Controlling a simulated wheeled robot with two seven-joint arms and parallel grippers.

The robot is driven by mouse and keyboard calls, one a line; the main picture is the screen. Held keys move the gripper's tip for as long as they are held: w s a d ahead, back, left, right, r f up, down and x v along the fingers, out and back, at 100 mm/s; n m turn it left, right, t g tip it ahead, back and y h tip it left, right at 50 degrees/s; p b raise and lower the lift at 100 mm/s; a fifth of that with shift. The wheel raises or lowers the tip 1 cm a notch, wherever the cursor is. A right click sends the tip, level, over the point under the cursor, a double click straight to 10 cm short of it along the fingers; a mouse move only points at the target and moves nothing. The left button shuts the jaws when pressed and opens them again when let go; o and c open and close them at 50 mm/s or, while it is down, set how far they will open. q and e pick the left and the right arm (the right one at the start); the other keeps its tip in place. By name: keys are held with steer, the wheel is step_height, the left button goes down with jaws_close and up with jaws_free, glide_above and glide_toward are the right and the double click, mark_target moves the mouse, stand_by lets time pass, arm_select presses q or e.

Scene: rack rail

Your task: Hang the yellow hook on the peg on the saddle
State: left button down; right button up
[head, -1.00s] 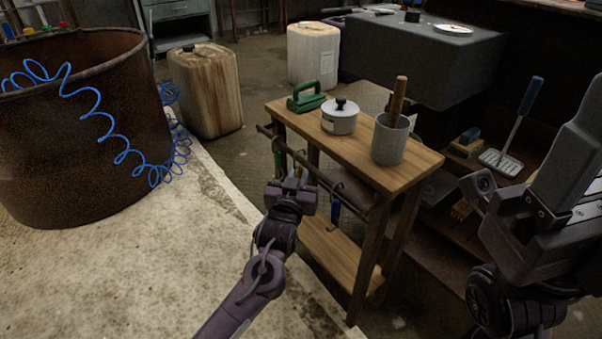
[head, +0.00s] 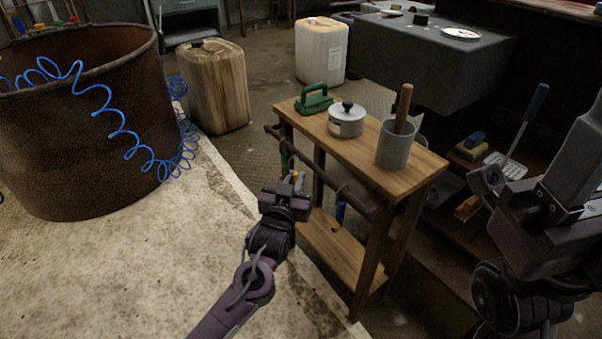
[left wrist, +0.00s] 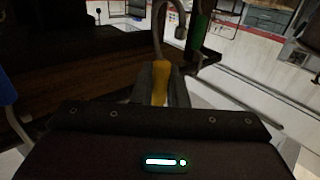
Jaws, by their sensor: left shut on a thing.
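My left gripper (head: 292,187) is shut on the yellow hook (head: 295,176), close to the near side of the small wooden table's rail (head: 330,182). In the left wrist view the yellow handle (left wrist: 160,82) stands upright between the fingers. Its grey metal crook rises above it and bends to the right; I see no rail inside the bend. A green-handled hook (left wrist: 200,30) hangs just beyond. A blue-handled hook (head: 340,211) hangs farther right on the rail. My right gripper (head: 540,190) is partly in view at the right; its fingertips are unclear. I cannot make out the saddle or its peg.
The wooden table (head: 420,164) carries a green-handled tool (head: 314,104), a lidded pot (head: 346,122) and a grey cup (head: 394,150). A rusty drum (head: 70,150) with a blue coiled hose (head: 122,130) stands at left. The pale floor slab before it is clear.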

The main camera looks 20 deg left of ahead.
arm_select(q)
steer(key=s+a+p, duration=0.2)
steer(key=s, duration=0.1)
steer(key=shift+s+a, duration=0.1)
steer(key=shift+a, duration=0.15)
stand_by(0.4)
